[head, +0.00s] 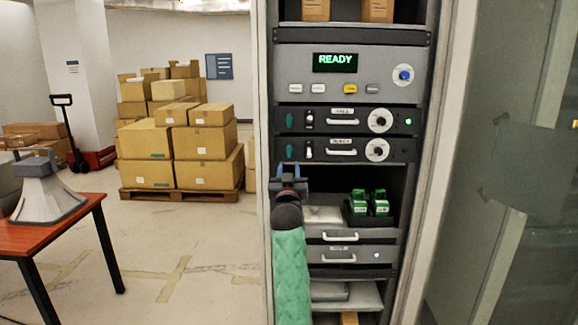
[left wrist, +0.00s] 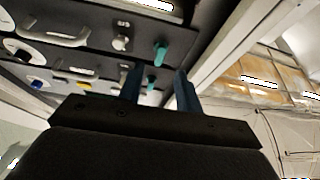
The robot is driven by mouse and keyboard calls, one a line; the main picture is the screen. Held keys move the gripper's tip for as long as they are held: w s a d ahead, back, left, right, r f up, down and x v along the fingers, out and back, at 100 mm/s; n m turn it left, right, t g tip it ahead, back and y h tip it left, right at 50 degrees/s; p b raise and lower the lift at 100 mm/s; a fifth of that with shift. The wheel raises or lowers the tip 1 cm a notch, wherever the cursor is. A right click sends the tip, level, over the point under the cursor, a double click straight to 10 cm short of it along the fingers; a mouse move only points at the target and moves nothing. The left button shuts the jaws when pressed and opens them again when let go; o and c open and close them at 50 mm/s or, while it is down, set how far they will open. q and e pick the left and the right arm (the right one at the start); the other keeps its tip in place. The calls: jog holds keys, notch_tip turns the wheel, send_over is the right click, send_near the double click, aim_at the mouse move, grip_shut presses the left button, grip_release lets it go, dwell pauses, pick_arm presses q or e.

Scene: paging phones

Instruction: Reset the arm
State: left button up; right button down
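My left gripper (head: 289,178) is at the left side of the equipment rack, just below two black rack units. Its arm has a green sleeve and comes up from below. In the left wrist view its two dark blue fingers (left wrist: 158,76) are apart with nothing held between them. A teal knob (left wrist: 160,50) and another teal part show beyond the fingers; I cannot tell how far off they are. My right gripper is in neither view.
The rack has a panel with a green READY display (head: 335,63) and buttons. Below are a round dial (head: 380,120), drawers with handles, and green devices (head: 369,203) on a shelf. A red table (head: 75,219) bears a grey horn. Boxes (head: 178,139) stand on a pallet. Floor at left is partly clear.

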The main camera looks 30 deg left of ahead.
pick_arm(q)
jog(key=shift+v, duration=0.85)
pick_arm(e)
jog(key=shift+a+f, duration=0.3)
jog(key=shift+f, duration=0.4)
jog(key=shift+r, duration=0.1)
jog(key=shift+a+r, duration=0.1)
